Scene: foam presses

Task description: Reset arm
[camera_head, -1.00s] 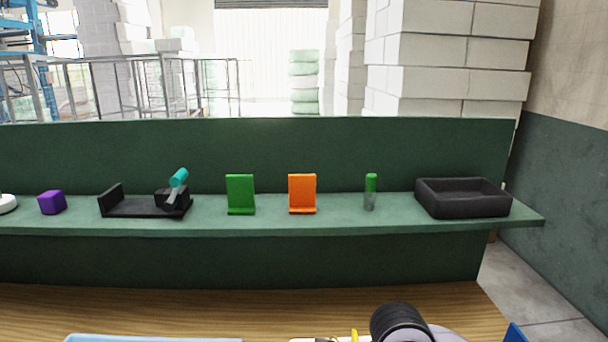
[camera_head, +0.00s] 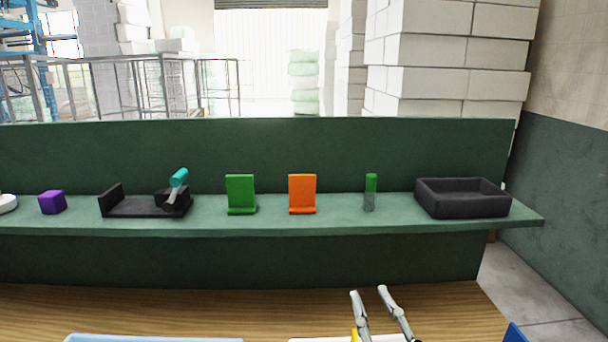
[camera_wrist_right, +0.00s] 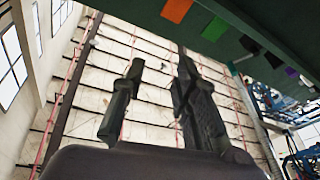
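My right gripper (camera_head: 370,291) rises at the bottom of the head view, right of centre, over the wooden table. Its two fingers stand apart with nothing between them. In the right wrist view the open fingers (camera_wrist_right: 158,65) point up toward the ceiling with an empty gap. My left gripper is in neither view.
A green shelf (camera_head: 330,222) spans the back. On it stand a purple cube (camera_head: 52,202), a black fixture (camera_head: 138,209) with a teal-handled tool (camera_head: 178,180), a green stand (camera_head: 240,193), an orange stand (camera_head: 302,193), a green-capped tube (camera_head: 370,192) and a black tray (camera_head: 462,207).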

